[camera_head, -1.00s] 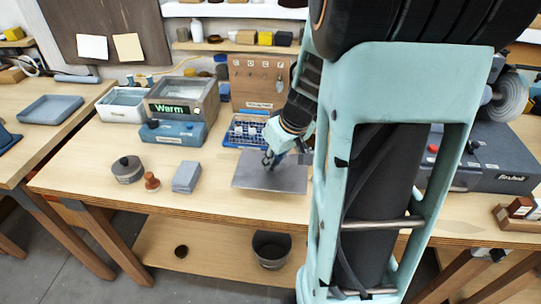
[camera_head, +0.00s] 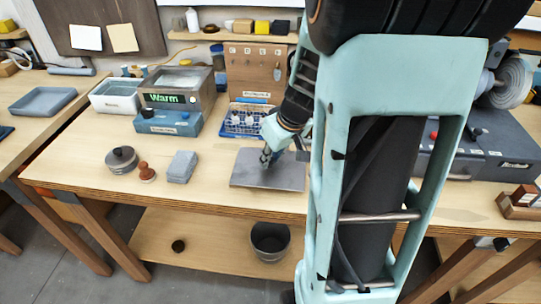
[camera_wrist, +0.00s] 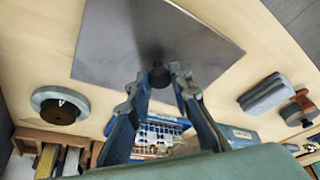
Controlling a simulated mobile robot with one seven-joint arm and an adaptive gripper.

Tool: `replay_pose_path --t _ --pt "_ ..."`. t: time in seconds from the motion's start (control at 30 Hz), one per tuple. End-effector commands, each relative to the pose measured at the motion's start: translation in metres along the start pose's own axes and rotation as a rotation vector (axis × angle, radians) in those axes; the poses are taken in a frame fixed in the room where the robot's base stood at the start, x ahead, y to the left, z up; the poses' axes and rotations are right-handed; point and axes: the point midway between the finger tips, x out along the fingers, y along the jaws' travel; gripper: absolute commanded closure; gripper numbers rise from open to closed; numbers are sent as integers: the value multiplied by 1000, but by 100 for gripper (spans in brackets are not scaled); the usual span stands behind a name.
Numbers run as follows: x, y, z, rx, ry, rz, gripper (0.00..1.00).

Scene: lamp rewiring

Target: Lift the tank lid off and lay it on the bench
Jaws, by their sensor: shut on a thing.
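The tank lid is a flat grey plate (camera_head: 250,178) with a small dark knob (camera_wrist: 159,75). In the head view it appears level over the front middle of the bench; I cannot tell whether it touches the wood. My gripper (camera_head: 267,157) is above the plate, its fingers pointing down. In the wrist view my gripper (camera_wrist: 157,88) has its two fingertips on either side of the knob, shut on it. The tank (camera_head: 178,84) with the green "Warm" display stands at the back left, its top open.
The bench (camera_head: 90,170) holds a round grey pot (camera_head: 121,160), a brown stamp-like piece (camera_head: 147,174) and a grey block (camera_head: 182,167) left of the lid. A blue rack (camera_head: 243,122) stands behind the lid. A dark grey machine (camera_head: 495,150) is at right.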

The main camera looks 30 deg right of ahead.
Motion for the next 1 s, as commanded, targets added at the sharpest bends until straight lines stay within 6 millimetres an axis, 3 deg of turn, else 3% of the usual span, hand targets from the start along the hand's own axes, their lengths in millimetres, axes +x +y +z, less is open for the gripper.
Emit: replay_pose_path --t 1.0 --pt "11 0 4 0 1 1 100"
